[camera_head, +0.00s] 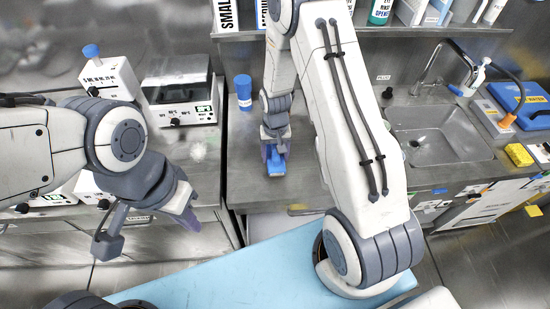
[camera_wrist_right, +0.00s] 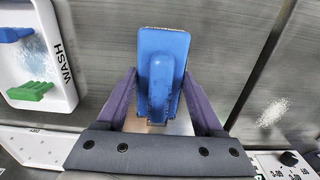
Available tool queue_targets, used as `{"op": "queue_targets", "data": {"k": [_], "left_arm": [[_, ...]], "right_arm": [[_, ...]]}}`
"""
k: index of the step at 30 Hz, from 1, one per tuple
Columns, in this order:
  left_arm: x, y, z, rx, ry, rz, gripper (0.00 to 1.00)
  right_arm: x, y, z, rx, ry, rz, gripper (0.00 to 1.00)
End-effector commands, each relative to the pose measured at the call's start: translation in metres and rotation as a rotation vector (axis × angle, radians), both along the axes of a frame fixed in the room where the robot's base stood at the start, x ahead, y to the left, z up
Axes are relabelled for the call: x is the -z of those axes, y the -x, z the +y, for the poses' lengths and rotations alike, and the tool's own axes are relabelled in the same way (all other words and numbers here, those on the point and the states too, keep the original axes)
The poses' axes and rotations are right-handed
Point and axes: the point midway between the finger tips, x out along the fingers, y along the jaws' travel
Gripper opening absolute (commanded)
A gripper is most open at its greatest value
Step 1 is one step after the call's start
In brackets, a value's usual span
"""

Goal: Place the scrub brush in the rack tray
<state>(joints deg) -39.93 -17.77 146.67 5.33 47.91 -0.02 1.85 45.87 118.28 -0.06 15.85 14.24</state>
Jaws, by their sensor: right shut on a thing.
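The blue scrub brush (camera_wrist_right: 173,45) with its raised grip lies between the two purple fingers of my right gripper (camera_wrist_right: 160,85) in the right wrist view. The gripper is shut on it. In the head view the brush (camera_head: 276,165) shows under my right gripper (camera_head: 275,143), over the grey middle counter; I cannot tell whether it touches the counter. A white tray (camera_wrist_right: 62,98) marked WASH, with a green and a blue piece in it, is left in the wrist view. I cannot tell whether it is the rack tray. My left gripper (camera_head: 185,215) is at lower left, its opening hidden.
A blue bottle (camera_head: 243,92) stands left of my right gripper. A boxy device (camera_head: 180,95) is on the left bench. A sink (camera_head: 435,135), yellow sponge (camera_head: 519,155) and blue box (camera_head: 520,100) are on the right. A shelf (camera_head: 400,31) runs above.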

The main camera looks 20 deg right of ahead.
Motion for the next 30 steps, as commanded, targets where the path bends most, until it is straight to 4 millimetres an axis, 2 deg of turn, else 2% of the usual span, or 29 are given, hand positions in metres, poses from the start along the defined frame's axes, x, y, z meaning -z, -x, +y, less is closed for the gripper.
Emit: {"op": "queue_targets", "data": {"k": [3, 6, 17, 18, 20, 21, 30], "left_arm": [[-0.006, 0.000, 0.000, 0.000, 0.000, 0.000, 0.00], [-0.007, 0.000, 0.000, 0.000, 0.000, 0.000, 0.00], [-0.003, 0.000, 0.000, 0.000, 0.000, 0.000, 0.00], [-0.003, 0.000, 0.000, 0.000, 0.000, 0.000, 0.00], [-0.004, 0.000, 0.000, 0.000, 0.000, 0.000, 0.00], [-0.004, 0.000, 0.000, 0.000, 0.000, 0.000, 0.00], [-0.005, 0.000, 0.000, 0.000, 0.000, 0.000, 0.00]], "right_arm": [[0.016, 0.001, 0.000, 0.000, 0.000, 0.003, 0.09], [0.023, 0.000, 0.000, 0.000, 0.000, 0.001, 0.09], [0.028, 0.000, -0.001, 0.000, 0.000, 0.000, 0.09], [0.029, 0.000, -0.001, 0.000, 0.000, 0.000, 0.73], [0.028, 0.000, -0.001, 0.000, 0.000, 0.000, 0.96], [0.028, 0.000, -0.001, 0.000, 0.000, 0.000, 0.99], [0.026, 0.000, -0.001, -0.001, 0.000, 0.000, 0.99]]}}
